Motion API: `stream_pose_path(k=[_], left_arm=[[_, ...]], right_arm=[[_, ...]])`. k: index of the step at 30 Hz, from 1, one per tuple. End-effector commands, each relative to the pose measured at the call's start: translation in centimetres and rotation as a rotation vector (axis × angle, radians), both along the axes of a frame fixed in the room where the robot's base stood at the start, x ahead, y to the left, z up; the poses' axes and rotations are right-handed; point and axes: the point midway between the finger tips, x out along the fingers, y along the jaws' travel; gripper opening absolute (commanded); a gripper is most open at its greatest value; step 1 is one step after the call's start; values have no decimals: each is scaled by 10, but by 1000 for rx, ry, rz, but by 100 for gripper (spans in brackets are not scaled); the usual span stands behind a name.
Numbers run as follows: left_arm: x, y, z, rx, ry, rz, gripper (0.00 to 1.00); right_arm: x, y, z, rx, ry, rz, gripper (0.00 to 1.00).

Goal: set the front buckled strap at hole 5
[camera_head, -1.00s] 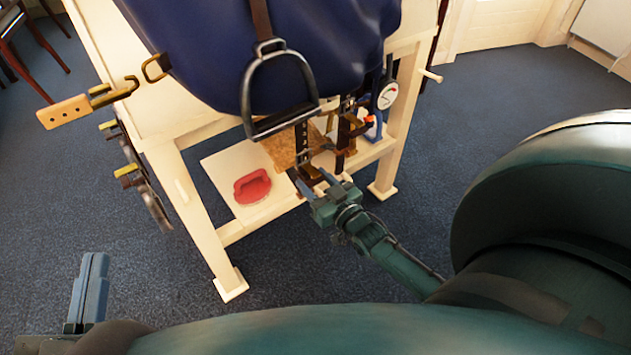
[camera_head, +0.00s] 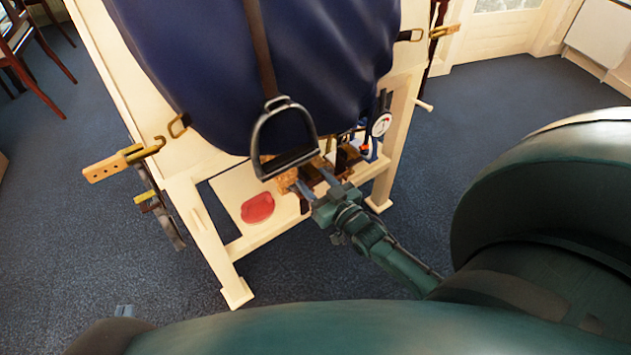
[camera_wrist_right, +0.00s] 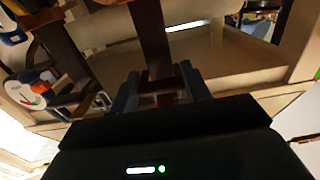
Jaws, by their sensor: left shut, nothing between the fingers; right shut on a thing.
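A dark blue covered body (camera_head: 250,60) lies on the cream stand, with a brown strap and a metal stirrup (camera_head: 287,172) hanging in front. My right gripper (camera_head: 316,190) is just below and right of the stirrup. In the right wrist view a dark brown strap (camera_wrist_right: 152,40) runs down between its fingers (camera_wrist_right: 160,92), which are shut on it. The strap's holes and buckle cannot be made out; the stirrup and gripper partly hide that area.
A round dial gauge (camera_head: 381,124) hangs right of the gripper, and it also shows in the right wrist view (camera_wrist_right: 24,95). A red pad (camera_head: 257,208) lies on the stand's lower shelf (camera_head: 225,205). A wooden tag with holes (camera_head: 104,169) juts out left. Carpet is clear in front.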

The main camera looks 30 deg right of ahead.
Motion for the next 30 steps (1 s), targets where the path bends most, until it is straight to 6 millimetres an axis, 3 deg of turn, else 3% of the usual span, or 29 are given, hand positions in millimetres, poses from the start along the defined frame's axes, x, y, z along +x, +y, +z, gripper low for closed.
stream_pose_path(k=[9, 19, 23, 30], left_arm=[[0, 0, 0, -1, -1, 0, 0], [0, 0, 2, -1, 4, -1, 0], [-1, 1, 3, 3, 42, 3, 0], [-5, 4, 3, 7, 135, 13, 0]], right_arm=[[0, 0, 1, 1, -1, 0, 69], [-7, 0, 1, 0, 1, 0, 69], [-28, -1, 2, 1, 3, 0, 69], [-82, -4, 2, 0, 3, -1, 69]])
